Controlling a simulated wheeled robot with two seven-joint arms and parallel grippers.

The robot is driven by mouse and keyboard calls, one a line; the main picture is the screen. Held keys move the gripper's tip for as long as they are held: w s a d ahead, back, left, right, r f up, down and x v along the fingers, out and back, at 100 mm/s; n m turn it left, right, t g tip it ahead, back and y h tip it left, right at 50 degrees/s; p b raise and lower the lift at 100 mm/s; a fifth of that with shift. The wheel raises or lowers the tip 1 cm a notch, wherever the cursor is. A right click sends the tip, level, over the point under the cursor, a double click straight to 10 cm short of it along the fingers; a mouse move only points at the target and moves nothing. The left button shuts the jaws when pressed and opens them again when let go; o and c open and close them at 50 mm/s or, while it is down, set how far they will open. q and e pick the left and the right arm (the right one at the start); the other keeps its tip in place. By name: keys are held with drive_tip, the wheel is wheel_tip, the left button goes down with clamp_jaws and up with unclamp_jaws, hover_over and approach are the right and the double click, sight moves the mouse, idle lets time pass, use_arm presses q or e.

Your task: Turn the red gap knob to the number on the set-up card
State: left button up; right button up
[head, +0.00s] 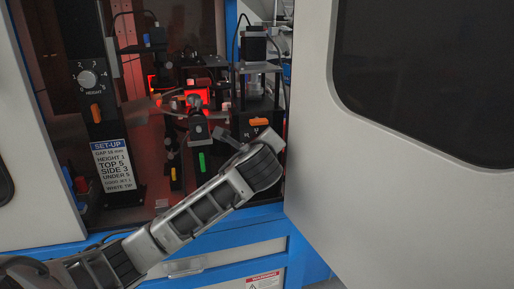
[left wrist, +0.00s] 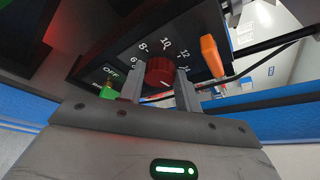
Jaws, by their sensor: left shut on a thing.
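The red gap knob (left wrist: 159,70) sits on a dark panel with a white number scale around it, 8, 10 and 12 readable. My left gripper (left wrist: 160,86) is shut on it, one finger on each side. A short pale mark on the knob seems to point to the lower right of the picture. In the head view my left gripper (head: 226,136) reaches into the cabinet, and the knob is hidden there. The set-up card (head: 113,165) hangs at the left; its top line gives a gap in mm, too small to read surely. My right gripper is not in view.
A grey HEIGHT knob (head: 87,79) is above the card. A green switch (left wrist: 108,90) and an orange lever (left wrist: 211,56) flank the red knob. The open white door (head: 400,190) stands close on the right. Cameras and stands (head: 256,48) crowd the cabinet.

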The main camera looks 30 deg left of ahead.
use_arm(q)
drive_tip(key=shift+m, duration=0.3)
idle(0.4)
drive_tip(key=o, duration=1)
drive_tip(key=shift+c, duration=0.2)
drive_tip(key=shift+d, duration=0.1)
drive_tip(key=v, duration=1.6)
drive_tip(key=shift+w, duration=0.15)
drive_tip(key=shift+r, duration=0.15)
